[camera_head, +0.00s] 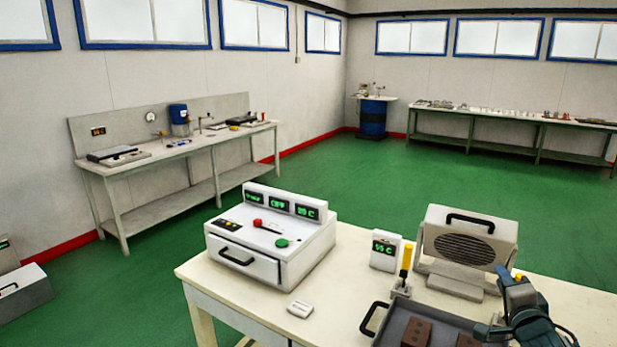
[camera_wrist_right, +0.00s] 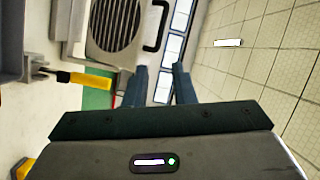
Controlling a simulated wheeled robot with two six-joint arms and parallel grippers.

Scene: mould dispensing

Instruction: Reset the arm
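My right gripper (camera_head: 491,300) is at the lower right of the head view, in front of or above the right part of a dark tray (camera_head: 387,328). In the right wrist view its two blue fingers (camera_wrist_right: 160,66) stand apart with nothing between them. Brown blocks (camera_head: 416,333) lie in the tray; the arm hides part of the tray. My left gripper is not in view.
On the cream table (camera_head: 350,270) stand a white control box (camera_head: 270,240), a small display (camera_head: 385,252), a yellow-handled tool (camera_head: 406,262) and a grilled heater (camera_head: 465,245). A small white piece (camera_head: 300,308) lies near the front edge.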

